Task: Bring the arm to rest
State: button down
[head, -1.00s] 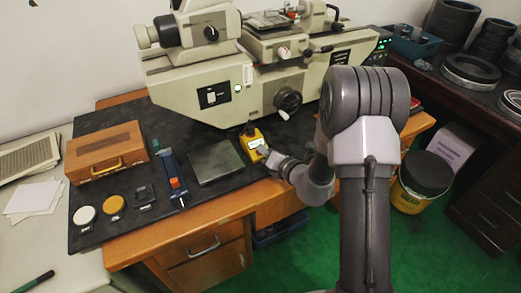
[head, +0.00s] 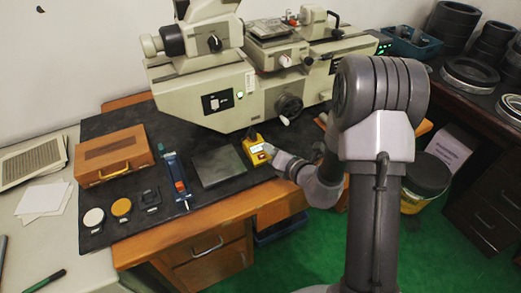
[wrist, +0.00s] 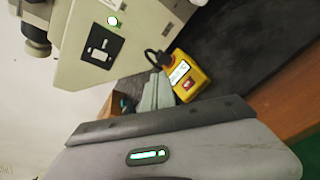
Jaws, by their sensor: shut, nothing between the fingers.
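My arm reaches over the bench in the head view, with its large grey elbow joint raised on the right.
A large beige measuring machine (head: 225,90) fills the back of the bench. A wooden case (head: 113,155), a blue tool (head: 177,178) and a dark flat plate (head: 219,166) lie left of my gripper. Black rings (head: 470,72) stand on the right-hand table. Green floor is clear in front.

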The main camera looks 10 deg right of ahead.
jog(key=s+a+r+n+g+y, duration=0.1)
jog(key=s+a+r+n+y, duration=0.1)
jog(key=a+r+n+y, duration=0.35)
jog(key=s+a+r+n+g+y, duration=0.1)
jog(key=s+a+r+n+g, duration=0.6)
jog(key=s+a+r+n, duration=0.55)
jog(key=s+d+n+g+h, duration=0.2)
jog(key=s+d+n+h, duration=0.2)
jog(key=s+n, duration=0.85)
jog(key=s+d+n+t+h, duration=0.2)
jog(key=s+d+n+h, duration=0.2)
jog(key=d, duration=0.4)
jog(key=shift+d+r+n+h, duration=0.3)
jog(key=shift+n+h, duration=0.25)
jog(key=shift+n, duration=0.4)
